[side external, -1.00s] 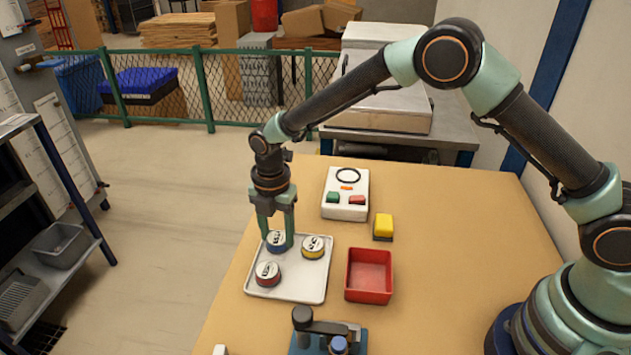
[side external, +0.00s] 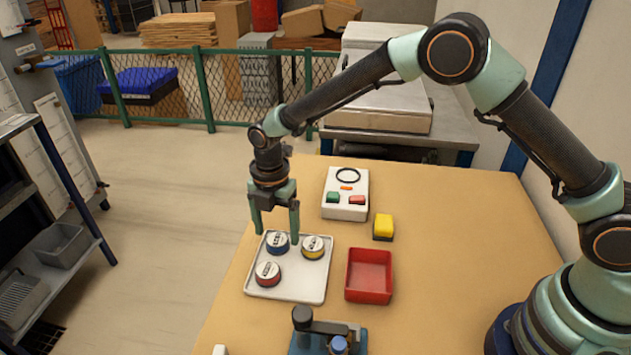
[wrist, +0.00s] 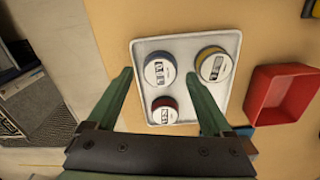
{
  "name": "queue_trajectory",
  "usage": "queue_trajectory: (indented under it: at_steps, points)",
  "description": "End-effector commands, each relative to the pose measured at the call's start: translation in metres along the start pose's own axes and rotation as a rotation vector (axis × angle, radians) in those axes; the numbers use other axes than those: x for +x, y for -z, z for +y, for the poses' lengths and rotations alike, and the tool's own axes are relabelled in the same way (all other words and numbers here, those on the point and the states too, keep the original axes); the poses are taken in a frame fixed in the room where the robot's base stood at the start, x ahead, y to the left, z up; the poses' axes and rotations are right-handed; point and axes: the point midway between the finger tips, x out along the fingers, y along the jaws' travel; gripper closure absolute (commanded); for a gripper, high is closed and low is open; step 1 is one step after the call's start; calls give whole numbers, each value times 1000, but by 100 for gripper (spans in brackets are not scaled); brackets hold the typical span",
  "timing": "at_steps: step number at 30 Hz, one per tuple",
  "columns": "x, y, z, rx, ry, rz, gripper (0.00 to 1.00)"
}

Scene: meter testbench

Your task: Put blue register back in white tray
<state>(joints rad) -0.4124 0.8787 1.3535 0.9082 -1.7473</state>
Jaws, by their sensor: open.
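The blue register (side external: 277,241) is a round meter with a white face and blue rim. It sits in the white tray (side external: 290,291), at the tray's far left corner. In the wrist view the blue register (wrist: 160,71) lies flat inside the tray (wrist: 140,46), apart from my fingers. A yellow-rimmed register (side external: 313,247) and a red-rimmed register (side external: 267,274) sit in the same tray. My gripper (side external: 276,233) is open and empty, above the blue register, with one finger to each side. It also shows in the wrist view (wrist: 165,85).
A red bin (side external: 369,275) stands right of the tray. A dark blue fixture (side external: 328,338) is at the front. The table's right side is mostly clear.

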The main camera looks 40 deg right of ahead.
Motion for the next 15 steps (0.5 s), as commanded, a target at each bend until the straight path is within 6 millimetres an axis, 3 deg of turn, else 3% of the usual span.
queue_trajectory:
  at_steps: [9, 15]
  points:
    - [-66, 0, 1, 0, -4, -1, 15]
    - [-95, 0, 0, 0, -2, 0, 15]
